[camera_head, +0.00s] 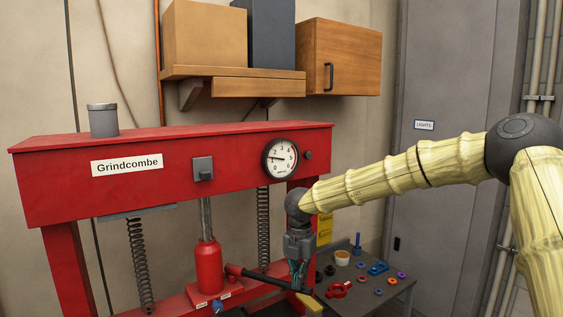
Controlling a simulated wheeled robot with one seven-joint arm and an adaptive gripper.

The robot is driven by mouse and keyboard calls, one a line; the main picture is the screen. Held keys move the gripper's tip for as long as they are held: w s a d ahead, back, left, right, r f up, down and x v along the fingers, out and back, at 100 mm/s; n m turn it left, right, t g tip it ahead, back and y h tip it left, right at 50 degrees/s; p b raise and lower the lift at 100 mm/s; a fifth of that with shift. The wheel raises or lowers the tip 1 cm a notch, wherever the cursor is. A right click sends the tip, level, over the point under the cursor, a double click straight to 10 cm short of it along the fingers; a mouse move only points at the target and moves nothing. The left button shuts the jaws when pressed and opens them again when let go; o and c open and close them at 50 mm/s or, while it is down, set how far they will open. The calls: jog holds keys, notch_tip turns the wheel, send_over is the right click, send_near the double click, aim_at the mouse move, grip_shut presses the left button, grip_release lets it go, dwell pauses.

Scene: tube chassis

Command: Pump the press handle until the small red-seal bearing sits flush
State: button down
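The red press (70,187), labelled Grindcombe, fills the left and middle of the head view. Its red pump jack (208,266) stands on the lower beam, with a grey ram rod above it. The dark pump handle (252,274) slopes from the jack down to the right. My gripper (299,284) points down at the handle's outer end; the fingers overlap it in the picture. I cannot tell whether they are shut on it. The small red-seal bearing cannot be made out in the press. Several small rings, one orange (393,280), lie on the side table, too small to identify.
A dial gauge (281,158) is on the upper beam. The grey side table (403,291) also holds a red part (339,290), blue parts (378,268) and a cup (342,257). A yellow block (311,303) is just below my gripper. A shelf (231,73) and cabinet (352,58) hang behind.

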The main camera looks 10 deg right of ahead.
notch_tip(320, 180, down, 10)
jog(key=b, duration=0.3)
jog(key=shift+f, duration=0.25)
dwell(1.4)
notch_tip(320, 180, up, 8)
jog(key=p, duration=0.5)
jog(key=shift+r, duration=3.85)
jog(key=shift+f, duration=0.1)
